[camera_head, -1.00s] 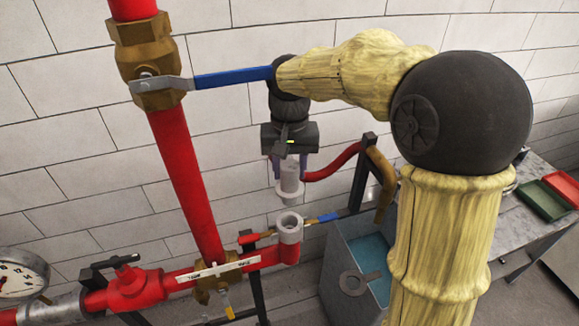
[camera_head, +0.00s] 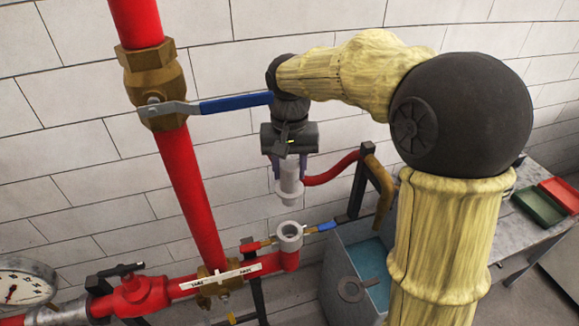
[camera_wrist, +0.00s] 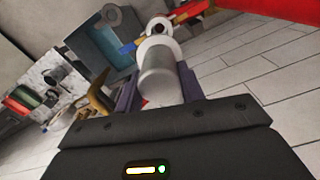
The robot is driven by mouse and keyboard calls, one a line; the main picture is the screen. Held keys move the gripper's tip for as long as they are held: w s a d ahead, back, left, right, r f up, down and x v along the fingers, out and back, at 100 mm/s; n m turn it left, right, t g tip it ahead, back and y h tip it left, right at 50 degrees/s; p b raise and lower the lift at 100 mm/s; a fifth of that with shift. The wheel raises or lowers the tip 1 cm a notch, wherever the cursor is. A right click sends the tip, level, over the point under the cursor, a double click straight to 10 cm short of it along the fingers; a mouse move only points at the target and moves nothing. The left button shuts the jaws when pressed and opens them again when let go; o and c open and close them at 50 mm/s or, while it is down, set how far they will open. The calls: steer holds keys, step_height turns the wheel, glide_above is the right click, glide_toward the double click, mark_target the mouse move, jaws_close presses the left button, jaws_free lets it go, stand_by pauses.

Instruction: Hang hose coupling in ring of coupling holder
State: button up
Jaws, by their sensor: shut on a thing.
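My gripper (camera_head: 288,172) is shut on the pale grey hose coupling (camera_head: 290,188), which hangs upright with its flange low. The red hose (camera_head: 335,170) runs off to the right behind it. The wrist view shows the coupling (camera_wrist: 160,75) between the purple fingers of my gripper (camera_wrist: 158,90). A flat grey ring (camera_head: 341,292), which looks like the ring of the coupling holder, sits at the blue-lined tank, lower and to the right of the coupling. It also shows in the wrist view (camera_wrist: 103,21). The ring looks empty and the coupling is apart from it.
An open grey pipe outlet (camera_head: 289,231) stands just below the coupling, with a visible gap. The tank (camera_head: 345,255) stands right of it. A vertical red pipe (camera_head: 190,190) and a blue-handled valve lever (camera_head: 235,102) are left of my gripper.

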steer(key=w+d+f+n+b, duration=0.15)
steer(key=w+f+b, duration=0.45)
steer(key=f, duration=0.7)
steer(key=w+d+f+n+b, duration=0.1)
steer(key=w+d+f+b, duration=0.15)
steer(key=w+f, duration=0.85)
steer(key=s+d+f+m+b, duration=0.1)
steer(key=s+d+f, duration=0.2)
steer(key=f, duration=0.7)
steer(key=s+d+f+m, duration=0.1)
steer(key=s+d+f, duration=0.2)
steer(key=d+f, duration=0.3)
step_height(320, 180, down, 5)
steer(key=shift+s+d+r+m+b, duration=0.15)
steer(key=shift+d+r+m+b, duration=0.05)
steer(key=shift+m+b, duration=0.2)
steer(key=shift+d, duration=0.2)
